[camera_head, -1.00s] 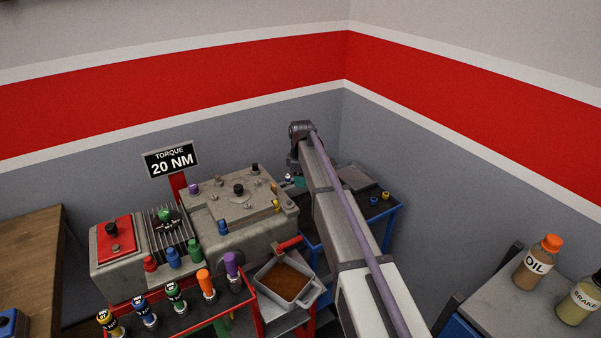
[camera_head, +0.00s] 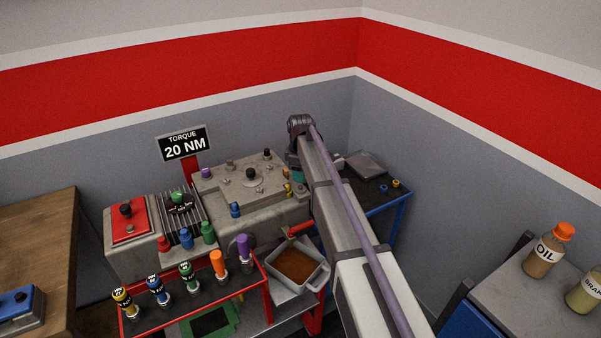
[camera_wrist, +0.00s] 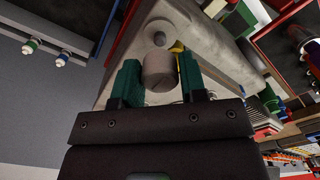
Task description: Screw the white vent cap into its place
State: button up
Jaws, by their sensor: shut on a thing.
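My gripper (camera_wrist: 158,82) is shut on the white vent cap (camera_wrist: 158,70), a short pale cylinder that looks greyish in the shade between the green fingers. In the wrist view the cap is in front of a grey metal block, and a round feature (camera_wrist: 159,39) shows just beyond it. I cannot tell whether the cap touches the block. In the head view my gripper (camera_head: 297,174) is at the right end of the grey engine block (camera_head: 265,215), mostly behind my arm. The cap is hidden there.
A tray of brown fluid (camera_head: 322,276) is below the block's right end. A blue cart (camera_head: 362,212) stands behind my arm. The torque sign (camera_head: 184,144) rises behind the block.

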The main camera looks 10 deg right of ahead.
aim_at(301, 186)
jog(key=shift+f+b, duration=0.5)
jog(key=shift+f, duration=0.45)
dwell(0.7)
jog(key=shift+f+b, duration=0.4)
jog(key=shift+f+b, duration=0.85)
jog(key=o, duration=1.1)
jog(key=shift+c, duration=0.2)
jog(key=shift+r, duration=0.1)
notch_tip(301, 186, up, 11)
jog(key=p, duration=1.1)
